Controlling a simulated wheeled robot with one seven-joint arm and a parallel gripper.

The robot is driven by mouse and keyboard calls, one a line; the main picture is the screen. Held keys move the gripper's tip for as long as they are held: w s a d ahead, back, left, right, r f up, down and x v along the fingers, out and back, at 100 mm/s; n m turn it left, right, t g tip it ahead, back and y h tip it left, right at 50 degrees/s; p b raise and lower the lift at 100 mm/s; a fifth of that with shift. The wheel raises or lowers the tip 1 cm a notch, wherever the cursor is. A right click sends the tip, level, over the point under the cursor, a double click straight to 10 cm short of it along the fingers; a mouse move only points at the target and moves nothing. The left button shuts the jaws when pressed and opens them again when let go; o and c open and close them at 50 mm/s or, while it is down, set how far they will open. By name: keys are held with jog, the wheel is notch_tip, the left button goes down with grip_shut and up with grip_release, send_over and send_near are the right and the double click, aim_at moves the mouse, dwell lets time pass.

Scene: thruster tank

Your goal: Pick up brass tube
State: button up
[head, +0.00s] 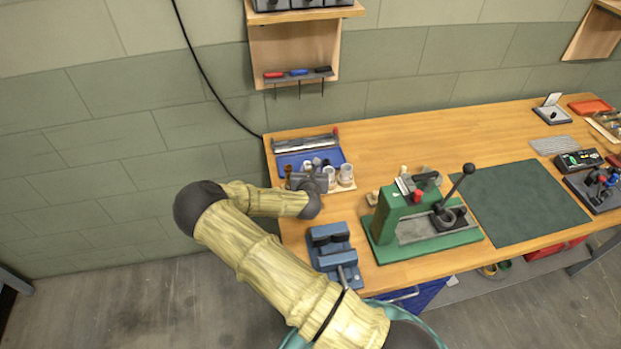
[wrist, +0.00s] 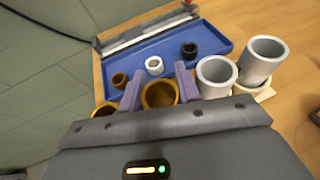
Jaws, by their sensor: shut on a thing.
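A brass tube (wrist: 160,94) stands open end up between the two fingers of my gripper (wrist: 159,90) in the wrist view. The fingers are shut on it, one on each side. Its lower part is hidden behind my gripper's body. A second brass-coloured tube (wrist: 104,109) is just left of the left finger, partly hidden. In the head view my gripper (head: 312,178) is at the left end of the bench, and I cannot make out the held tube there.
Two pale grey tubes (wrist: 216,75) stand close to the right finger. A blue tray (wrist: 215,41) with brown, white and black rings lies behind. A blue vise (head: 332,250) and a green press (head: 385,225) stand nearer and to the right.

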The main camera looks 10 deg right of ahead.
notch_tip(320, 180, up, 10)
jog(key=shift+r+b, duration=0.1)
jog(key=shift+b, duration=0.75)
